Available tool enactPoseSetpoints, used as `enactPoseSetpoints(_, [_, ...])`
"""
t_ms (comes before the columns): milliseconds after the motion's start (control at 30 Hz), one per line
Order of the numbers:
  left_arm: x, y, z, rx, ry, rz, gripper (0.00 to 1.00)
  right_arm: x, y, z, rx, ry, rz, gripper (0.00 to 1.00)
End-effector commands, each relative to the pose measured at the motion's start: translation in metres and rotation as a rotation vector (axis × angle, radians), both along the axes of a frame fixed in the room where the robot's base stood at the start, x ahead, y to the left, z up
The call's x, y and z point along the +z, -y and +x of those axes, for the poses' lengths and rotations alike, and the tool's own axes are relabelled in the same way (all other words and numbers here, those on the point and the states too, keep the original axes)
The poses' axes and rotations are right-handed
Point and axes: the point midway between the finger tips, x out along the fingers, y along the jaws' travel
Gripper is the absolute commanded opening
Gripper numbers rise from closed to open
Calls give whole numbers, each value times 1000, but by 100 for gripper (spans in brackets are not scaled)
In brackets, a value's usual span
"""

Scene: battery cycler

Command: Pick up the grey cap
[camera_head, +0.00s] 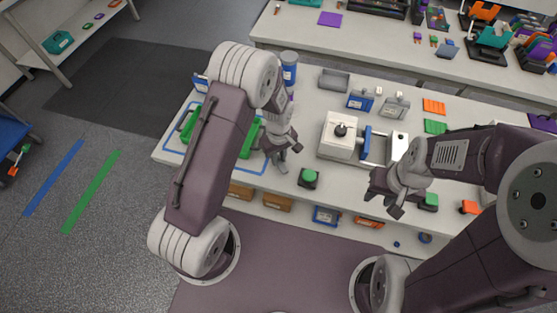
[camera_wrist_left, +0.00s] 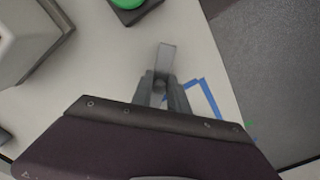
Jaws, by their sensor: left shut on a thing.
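My left gripper (camera_head: 284,163) is low over the white table in the head view, left of a dark box with a green top. In the left wrist view its fingers (camera_wrist_left: 162,88) are closed on a small grey piece, which I take for the grey cap (camera_wrist_left: 167,57). The piece sticks out beyond the fingertips. In the head view the cap is too small to make out against the grey fingers. My right gripper (camera_head: 384,203) hangs at the table's front edge on the right, fingers apart, with nothing visible between them.
The dark box with a green top (camera_head: 308,178) also shows in the left wrist view (camera_wrist_left: 128,4). A white machine with a black knob (camera_head: 341,137) stands mid-table. Blue tape outlines an area at the left.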

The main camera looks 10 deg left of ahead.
Motion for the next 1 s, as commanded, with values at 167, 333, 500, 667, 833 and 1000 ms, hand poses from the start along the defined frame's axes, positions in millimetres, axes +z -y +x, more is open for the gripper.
enactPoseSetpoints(167, [31,8,-4,-5,4,-1,0,-10,0,0,0,0,0,36])
enactPoseSetpoints(333, [53,42,-25,-7,4,-1,0,-17,0,0,0,0,0,36])
enactPoseSetpoints(500, [76,75,-44,-7,3,-2,0,-23,0,0,0,0,0,36])
enactPoseSetpoints(667, [91,94,-56,-3,2,-1,0,-25,0,0,0,0,0,36])
enactPoseSetpoints(833, [96,100,-61,0,1,-1,0,-25,0,0,0,0,0,36])
enactPoseSetpoints(1000, [96,97,-60,-9,0,0,0,-25,0,0,0,0,0,36])
